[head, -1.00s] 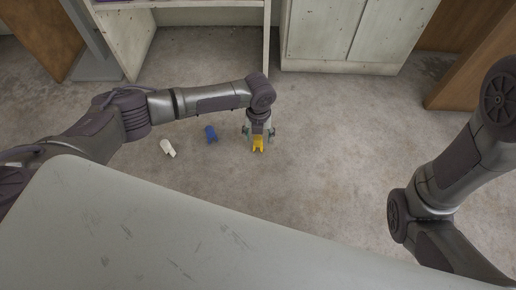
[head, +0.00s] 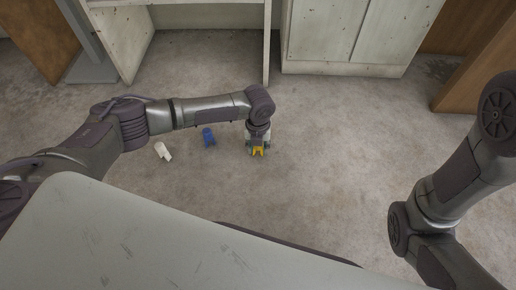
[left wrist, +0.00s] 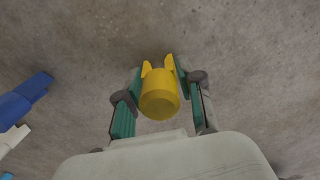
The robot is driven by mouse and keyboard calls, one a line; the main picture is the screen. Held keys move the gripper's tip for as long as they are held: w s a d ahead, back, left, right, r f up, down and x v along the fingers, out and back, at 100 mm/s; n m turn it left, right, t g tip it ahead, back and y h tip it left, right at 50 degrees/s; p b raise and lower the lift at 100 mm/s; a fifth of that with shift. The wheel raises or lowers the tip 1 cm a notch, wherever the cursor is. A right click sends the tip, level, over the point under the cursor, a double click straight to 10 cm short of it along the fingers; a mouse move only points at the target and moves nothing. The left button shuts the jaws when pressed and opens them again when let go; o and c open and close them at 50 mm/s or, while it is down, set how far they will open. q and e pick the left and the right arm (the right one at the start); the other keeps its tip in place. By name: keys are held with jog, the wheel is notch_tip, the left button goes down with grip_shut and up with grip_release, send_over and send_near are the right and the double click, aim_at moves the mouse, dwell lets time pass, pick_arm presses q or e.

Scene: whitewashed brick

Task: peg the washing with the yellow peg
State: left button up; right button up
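The yellow peg (head: 258,151) is between the fingers of my left gripper (head: 258,148), low over the floor in the head view. In the left wrist view the yellow peg (left wrist: 159,98) shows its round end, with its two prongs pointing away. The green-padded fingers of the left gripper (left wrist: 158,78) lie against its two sides, shut on it. I cannot tell whether the peg touches the floor. My right arm shows at the right of the head view, but its gripper is out of view. No washing is in view.
A blue peg (head: 208,137) and a white peg (head: 162,151) lie on the concrete floor left of the gripper. A pale tabletop (head: 130,240) fills the lower left. A whitish desk (head: 122,40) and cabinet (head: 345,35) stand behind. Floor right of the gripper is clear.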

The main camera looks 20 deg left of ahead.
pick_arm(q)
jog(key=c, duration=0.5)
